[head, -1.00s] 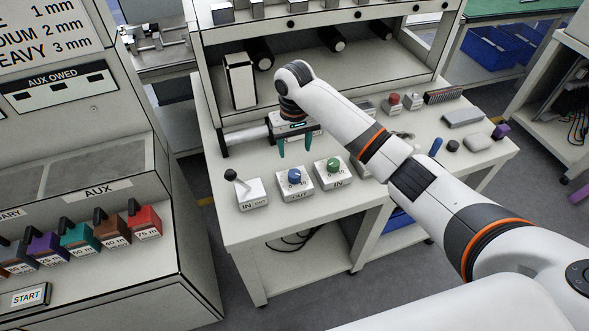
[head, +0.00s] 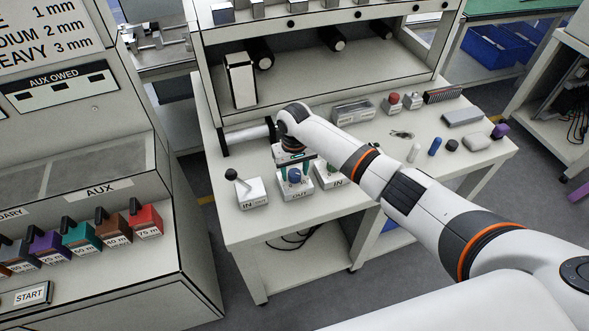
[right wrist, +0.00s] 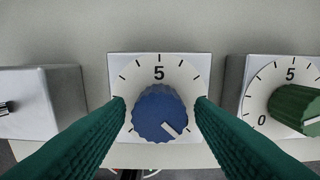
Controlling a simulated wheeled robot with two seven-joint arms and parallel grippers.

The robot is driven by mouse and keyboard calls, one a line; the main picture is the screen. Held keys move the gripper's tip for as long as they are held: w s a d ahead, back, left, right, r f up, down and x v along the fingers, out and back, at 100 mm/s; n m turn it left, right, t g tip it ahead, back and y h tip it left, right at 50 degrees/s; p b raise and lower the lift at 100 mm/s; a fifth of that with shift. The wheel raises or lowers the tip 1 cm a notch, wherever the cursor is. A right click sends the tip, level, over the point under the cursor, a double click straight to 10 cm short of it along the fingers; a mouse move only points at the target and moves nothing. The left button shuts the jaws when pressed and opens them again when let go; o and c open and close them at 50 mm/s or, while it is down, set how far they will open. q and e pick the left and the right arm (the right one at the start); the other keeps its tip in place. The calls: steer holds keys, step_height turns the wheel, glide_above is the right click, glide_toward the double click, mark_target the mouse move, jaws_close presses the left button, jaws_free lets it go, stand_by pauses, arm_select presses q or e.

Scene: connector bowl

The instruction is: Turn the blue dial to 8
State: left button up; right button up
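The blue dial (head: 294,176) sits on a white box labelled OUT on the table. In the right wrist view the blue knob (right wrist: 158,110) stands on a round scale with a 5 at the top. Its white mark points to the lower right. The 8 is not visible; the right finger covers part of that side. My right gripper (head: 294,167) is over the dial with its green fingers on either side. In the right wrist view the gripper (right wrist: 160,104) is open, with gaps beside the knob. My left gripper is not in view.
A green dial (right wrist: 296,106) on a similar box stands close on the right. A lever box (head: 249,191) labelled IN and OUT stands on the left. Several small items lie on the table farther right. The shelf unit (head: 238,80) rises behind.

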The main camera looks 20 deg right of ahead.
steer(key=c, duration=0.8)
steer(key=shift+o, duration=0.2)
steer(key=shift+r+n, duration=0.1)
steer(key=shift+n, duration=0.2)
steer(key=shift+n+p, duration=0.4)
steer(key=shift+n, duration=0.2)
steer(key=n, duration=0.2)
steer(key=shift+n+p, duration=0.3)
steer(key=shift+p, duration=0.1)
steer(key=n, duration=0.3)
steer(key=shift+n+p, duration=0.35)
steer(key=shift+n, duration=1.15)
steer(key=shift+a, duration=0.1)
